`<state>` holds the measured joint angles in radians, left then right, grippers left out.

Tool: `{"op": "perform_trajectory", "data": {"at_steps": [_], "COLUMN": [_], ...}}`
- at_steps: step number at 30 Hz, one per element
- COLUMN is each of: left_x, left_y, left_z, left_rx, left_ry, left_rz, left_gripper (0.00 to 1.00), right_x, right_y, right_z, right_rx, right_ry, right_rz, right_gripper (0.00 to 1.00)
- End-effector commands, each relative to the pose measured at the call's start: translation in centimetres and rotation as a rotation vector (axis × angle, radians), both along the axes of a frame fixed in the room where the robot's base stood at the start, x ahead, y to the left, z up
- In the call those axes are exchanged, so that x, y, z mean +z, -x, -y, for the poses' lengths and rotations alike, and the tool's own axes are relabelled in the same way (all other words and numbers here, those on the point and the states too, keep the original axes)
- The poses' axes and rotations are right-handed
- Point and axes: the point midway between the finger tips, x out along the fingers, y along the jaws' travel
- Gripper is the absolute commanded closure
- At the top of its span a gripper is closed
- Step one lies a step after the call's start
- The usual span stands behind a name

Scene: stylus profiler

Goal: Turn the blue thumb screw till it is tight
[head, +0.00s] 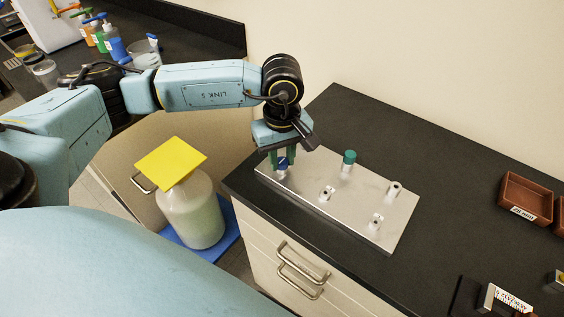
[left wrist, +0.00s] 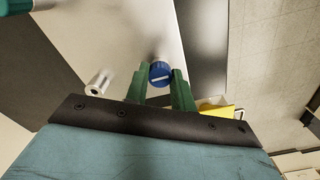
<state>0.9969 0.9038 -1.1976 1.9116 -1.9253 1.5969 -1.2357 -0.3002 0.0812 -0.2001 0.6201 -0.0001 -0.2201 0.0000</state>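The blue thumb screw (head: 282,164) stands at the near left corner of the metal plate (head: 295,190). In the left wrist view the screw's round blue head (left wrist: 159,73) bears a pale, nearly level line. My left gripper (head: 282,160) points down over it. The screw's lower part is mostly hidden. How far it is seated does not show. My right gripper is not in view.
A green-capped screw (head: 349,157) and several silver posts (head: 394,190) stand on the plate. Brown bins (head: 525,198) sit at the right of the black counter. A large bottle (head: 190,212) under a yellow sheet (head: 171,163) stands left of the counter.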

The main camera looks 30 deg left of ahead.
Motion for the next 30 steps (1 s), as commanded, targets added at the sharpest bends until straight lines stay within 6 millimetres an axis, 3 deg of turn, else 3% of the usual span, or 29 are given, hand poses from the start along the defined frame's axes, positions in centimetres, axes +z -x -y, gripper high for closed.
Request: {"op": "perform_trajectory", "data": {"at_steps": [3,8,30], "left_x": [0.0,0.01,0.04], "left_y": [0.0,-0.02,-0.04], "left_z": [-0.01,-0.02,-0.06], "left_rx": [0.0,-0.05,-1.455], "left_ry": [0.0,-0.001,-0.002], "left_rz": [0.0,0.001,0.0], "left_gripper": [1.0,1.0,1.0], "right_x": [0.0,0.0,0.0], "right_y": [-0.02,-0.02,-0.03], "right_z": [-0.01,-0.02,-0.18], "right_rx": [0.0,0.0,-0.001], "right_ry": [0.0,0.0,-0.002], "right_rz": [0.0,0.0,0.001], "right_gripper": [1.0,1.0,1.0]}}
